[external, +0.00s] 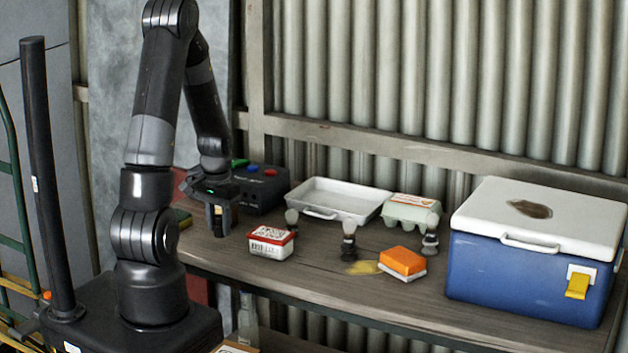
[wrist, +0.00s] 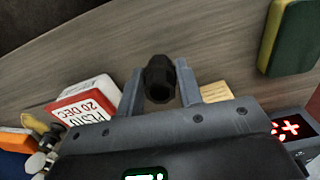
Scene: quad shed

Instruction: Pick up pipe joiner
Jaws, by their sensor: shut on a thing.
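The pipe joiner (wrist: 160,79) is a short black tube with a ribbed collar and an open end. In the wrist view it sits between the two grey fingers of my gripper (wrist: 174,88). My gripper is shut on it. In the external view my gripper (external: 220,220) points down over the left end of the wooden bench, and the joiner is mostly hidden by the fingers there. I cannot tell whether the joiner touches the bench top.
On the bench (external: 310,272) stand a red-and-white tub (external: 270,246), a white tray (external: 334,196), shaving brushes (external: 349,240), an orange-and-white block (external: 402,262), an egg carton (external: 411,211), a blue cooler (external: 530,265) and a dark box with buttons (external: 262,190). A green-yellow sponge (wrist: 291,38) lies nearby.

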